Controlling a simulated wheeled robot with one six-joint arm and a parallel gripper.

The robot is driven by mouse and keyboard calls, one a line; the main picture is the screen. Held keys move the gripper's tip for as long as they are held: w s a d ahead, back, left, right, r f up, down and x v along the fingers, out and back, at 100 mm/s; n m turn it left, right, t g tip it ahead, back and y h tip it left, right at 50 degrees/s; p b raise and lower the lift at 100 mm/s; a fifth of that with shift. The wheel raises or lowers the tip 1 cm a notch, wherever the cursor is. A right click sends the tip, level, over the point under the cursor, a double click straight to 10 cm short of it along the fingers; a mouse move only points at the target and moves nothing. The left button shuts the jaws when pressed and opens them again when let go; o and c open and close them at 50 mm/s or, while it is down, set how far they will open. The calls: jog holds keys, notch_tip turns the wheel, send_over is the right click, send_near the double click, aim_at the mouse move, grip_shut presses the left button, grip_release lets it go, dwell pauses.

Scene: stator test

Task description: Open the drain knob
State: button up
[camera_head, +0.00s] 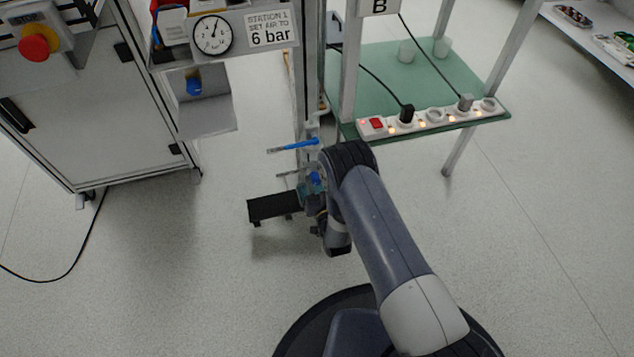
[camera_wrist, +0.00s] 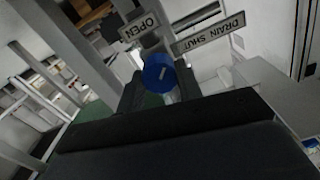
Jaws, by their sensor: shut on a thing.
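The drain knob is a round blue knob (camera_wrist: 159,72) with a short, slanted white mark on its face, in the middle of the wrist view. My gripper (camera_wrist: 160,84) has one dark finger on each side of the knob and is shut on it. An "OPEN" label (camera_wrist: 138,28) and a "DRAIN SHUT" label (camera_wrist: 208,35) sit above the knob in the wrist view, upside down. In the head view my gripper is by the frame post, and my wrist hides most of the knob. I cannot tell exactly which label the mark faces.
A pressure gauge (camera_head: 212,35) and a "6 bar" sign (camera_head: 269,28) are above left. A green shelf (camera_head: 375,62) with a power strip (camera_head: 435,116) and plugged cables is at right. The floor around is mostly clear.

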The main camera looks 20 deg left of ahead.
jog(key=shift+n, duration=0.3)
jog(key=n, duration=0.3)
jog(key=shift+n, duration=2.6)
jog(key=o, duration=1)
